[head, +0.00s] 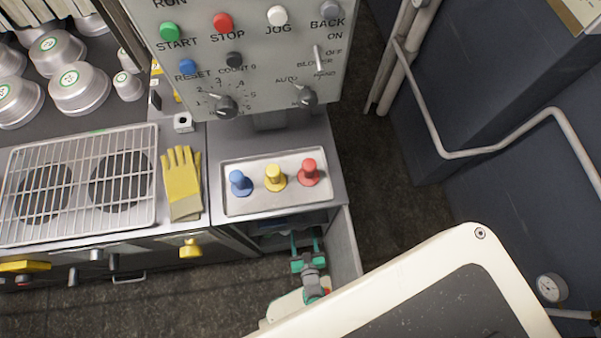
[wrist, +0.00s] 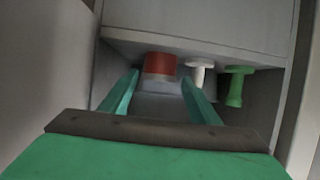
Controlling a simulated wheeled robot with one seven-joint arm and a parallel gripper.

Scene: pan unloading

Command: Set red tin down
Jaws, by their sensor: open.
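The red tin (head: 0,0) is not visible in the head view, so I take it from the wrist view, where a red cylinder (wrist: 160,64) stands inside a grey compartment under the counter. My gripper (wrist: 160,82) is open, with one green finger on each side of the line to the tin. The tin shows between the fingertips with a visible gap on both sides. In the head view my gripper (head: 308,252) reaches into the opening below the countertop, its tips partly hidden.
In the compartment, a white knobbed piece (wrist: 199,76) and a green one (wrist: 236,88) stand right of the tin. Above, a metal tray (head: 236,206) holds blue, yellow and red knobbed pieces. Compartment walls are close on both sides.

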